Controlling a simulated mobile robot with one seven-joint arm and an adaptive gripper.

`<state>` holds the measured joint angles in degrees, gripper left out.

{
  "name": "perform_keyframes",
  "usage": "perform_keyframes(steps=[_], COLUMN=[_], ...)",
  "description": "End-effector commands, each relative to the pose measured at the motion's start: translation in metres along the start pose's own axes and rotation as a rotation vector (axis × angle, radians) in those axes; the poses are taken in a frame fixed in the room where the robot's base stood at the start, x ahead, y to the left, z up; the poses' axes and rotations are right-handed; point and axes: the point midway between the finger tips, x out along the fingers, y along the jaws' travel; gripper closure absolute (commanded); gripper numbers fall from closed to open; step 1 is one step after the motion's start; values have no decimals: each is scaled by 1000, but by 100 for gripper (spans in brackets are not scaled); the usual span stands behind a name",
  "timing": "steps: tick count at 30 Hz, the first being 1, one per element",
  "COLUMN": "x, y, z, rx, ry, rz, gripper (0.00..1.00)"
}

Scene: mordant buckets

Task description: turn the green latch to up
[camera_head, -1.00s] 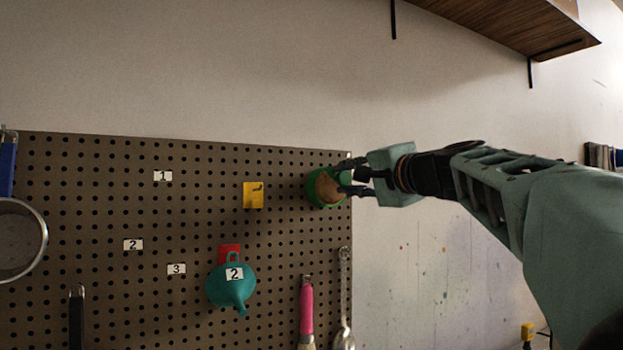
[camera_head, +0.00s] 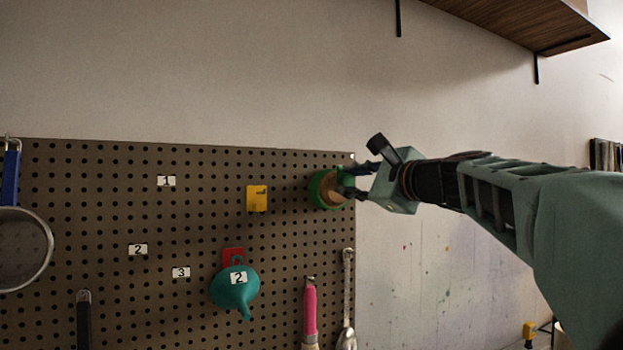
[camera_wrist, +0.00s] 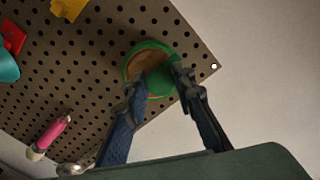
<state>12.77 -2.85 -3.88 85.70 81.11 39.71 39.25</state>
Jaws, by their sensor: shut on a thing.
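The green latch (camera_head: 317,187) is a round green piece with a tan face near the upper right corner of the pegboard. It also shows in the wrist view (camera_wrist: 170,50). My gripper (camera_head: 349,183) reaches it from the right, and in the wrist view my gripper (camera_wrist: 165,77) has its two dark fingers on either side of the green grip. It is shut on the green latch. The fingers hide part of the grip, so I cannot tell exactly which way it points.
The brown pegboard (camera_head: 120,290) carries a yellow piece (camera_head: 257,198), a teal funnel (camera_head: 232,291) on a red hook (camera_head: 231,256), a pink-handled tool (camera_head: 310,311) and a metal spoon (camera_head: 347,290). A wooden shelf (camera_head: 520,25) is high on the right.

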Motion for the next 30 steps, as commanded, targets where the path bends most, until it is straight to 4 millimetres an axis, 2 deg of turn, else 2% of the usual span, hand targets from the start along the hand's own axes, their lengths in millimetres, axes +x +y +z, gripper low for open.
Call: perform_keyframes(steps=[19, 20, 21, 24, 30], x=[0, 0, 0, 0, 0], y=[0, 0, 0, 0, 0], z=[0, 0, 0, 0, 0], rx=[52, 52, 52, 51, 50], ry=[0, 0, 0, 0, 0], rz=[-1, -1, 0, 0, 0], gripper=[100, 74, 70, 59, 58])
